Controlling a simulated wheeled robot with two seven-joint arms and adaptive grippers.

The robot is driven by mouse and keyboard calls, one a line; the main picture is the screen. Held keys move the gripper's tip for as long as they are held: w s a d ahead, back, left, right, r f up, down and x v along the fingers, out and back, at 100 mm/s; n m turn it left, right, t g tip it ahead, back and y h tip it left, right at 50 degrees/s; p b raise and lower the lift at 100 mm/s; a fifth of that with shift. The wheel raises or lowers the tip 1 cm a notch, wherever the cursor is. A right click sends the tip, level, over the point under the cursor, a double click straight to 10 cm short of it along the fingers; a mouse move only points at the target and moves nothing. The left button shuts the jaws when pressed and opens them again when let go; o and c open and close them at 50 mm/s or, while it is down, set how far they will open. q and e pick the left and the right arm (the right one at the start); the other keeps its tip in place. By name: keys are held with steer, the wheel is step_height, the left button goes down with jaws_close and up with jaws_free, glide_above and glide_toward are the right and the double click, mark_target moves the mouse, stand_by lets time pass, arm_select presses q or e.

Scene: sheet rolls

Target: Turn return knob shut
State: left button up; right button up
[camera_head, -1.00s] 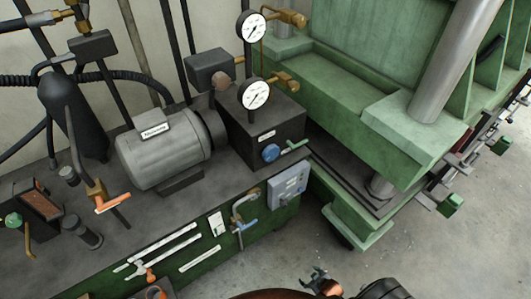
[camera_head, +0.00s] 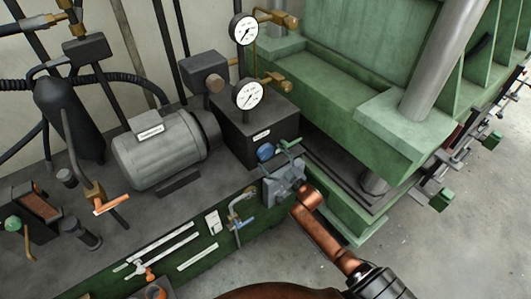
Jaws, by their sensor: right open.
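The round blue knob (camera_head: 265,152) sits on the front face of the dark block (camera_head: 245,132), below two pressure gauges. A green lever handle (camera_head: 290,145) is just right of it. My right gripper (camera_head: 277,168) is open and holds nothing that I can see. It is just below and slightly right of the blue knob, in front of the grey control box. Its fingers overlap the box in the picture, and I cannot tell whether they touch the knob. My left gripper is not in view.
A grey motor (camera_head: 160,150) stands left of the block. The upper gauge (camera_head: 243,29) and lower gauge (camera_head: 249,95) are above the knob. The green press frame (camera_head: 385,140) rises to the right. Tools, including a blue-handled clamp (camera_head: 240,222), hang on the green front panel.

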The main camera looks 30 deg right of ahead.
mark_target(267, 154)
steer(key=shift+w+a+f, duration=0.1)
steer(key=shift+w+a, duration=0.05)
steer(key=shift+w, duration=2.05)
steer(key=shift+c, duration=0.3)
steer(key=c, duration=1.1)
